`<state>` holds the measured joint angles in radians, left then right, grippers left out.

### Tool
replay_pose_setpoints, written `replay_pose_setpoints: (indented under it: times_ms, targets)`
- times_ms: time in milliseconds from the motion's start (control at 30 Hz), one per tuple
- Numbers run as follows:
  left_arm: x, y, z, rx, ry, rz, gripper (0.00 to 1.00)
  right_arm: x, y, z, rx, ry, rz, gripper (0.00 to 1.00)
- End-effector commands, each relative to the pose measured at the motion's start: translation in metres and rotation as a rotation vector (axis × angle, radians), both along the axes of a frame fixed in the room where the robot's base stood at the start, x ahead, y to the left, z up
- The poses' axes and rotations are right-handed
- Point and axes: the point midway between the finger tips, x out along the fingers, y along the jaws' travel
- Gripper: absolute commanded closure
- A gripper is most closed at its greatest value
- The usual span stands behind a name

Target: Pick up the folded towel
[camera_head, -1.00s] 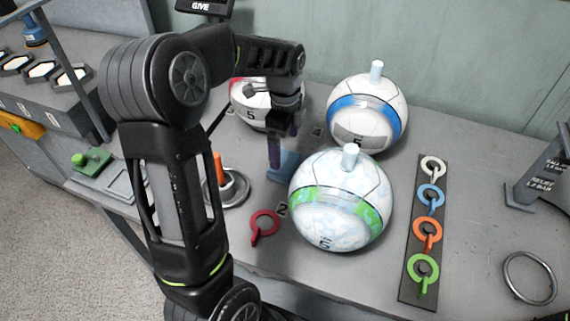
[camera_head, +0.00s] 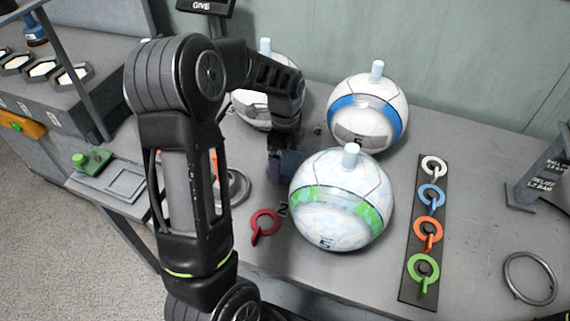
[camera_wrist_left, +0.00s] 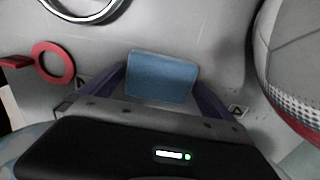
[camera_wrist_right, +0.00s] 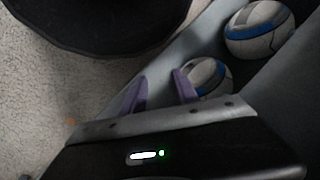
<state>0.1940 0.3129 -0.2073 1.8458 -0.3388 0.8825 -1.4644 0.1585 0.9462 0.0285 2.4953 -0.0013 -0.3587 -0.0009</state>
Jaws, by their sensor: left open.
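The folded towel is a small blue pad (camera_wrist_left: 160,77) lying on the grey bench top, centred between my left fingers in the left wrist view. My left gripper (camera_wrist_left: 160,90) is open, with one purple finger on each side of the towel. In the head view my left gripper (camera_head: 283,168) is low over the bench, just left of the green-banded ball (camera_head: 341,200), and the towel is mostly hidden behind it. I cannot tell whether the fingers touch the towel. My right gripper (camera_wrist_right: 160,90) is open and empty, away from the towel.
A blue-banded ball (camera_head: 367,112) and another ball (camera_head: 262,105) stand behind. A red ring tag (camera_head: 264,223) lies left of the green-banded ball. A dark strip (camera_head: 411,283) with coloured ring tags lies to the right, near a loose metal ring (camera_head: 530,278).

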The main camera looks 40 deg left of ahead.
Motion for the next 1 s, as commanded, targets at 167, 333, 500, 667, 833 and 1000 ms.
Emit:
replay_pose_setpoints:
  times_ms: [167,333,500,667,833,1000]
  targets:
    - [0.0001,0.0,0.0005,0.0,0.0,0.0,0.0,0.0,0.0,0.0,0.0,0.0,0.0,0.64]
    - [0.0001,-0.0001,0.0006,0.0,0.0,0.0,0.0,0.0,0.0,0.0,0.0,0.0,0.0,0.64]
    - [0.0002,0.0,0.0007,0.0,0.0,0.0,0.05,0.0,0.0,0.0,0.0,0.0,0.0,0.64]
    - [0.0002,0.0,0.0007,0.0,0.0,0.0,0.18,0.0,0.0,0.0,0.0,0.0,0.0,0.64]
    - [0.0002,-0.0001,0.0008,0.0,0.0,0.0,0.32,0.0,0.0,0.0,0.0,0.0,0.0,0.64]
    - [0.0002,-0.0001,0.0008,0.0,0.0,0.0,0.46,0.0,0.0,0.0,0.0,0.0,0.0,0.64]
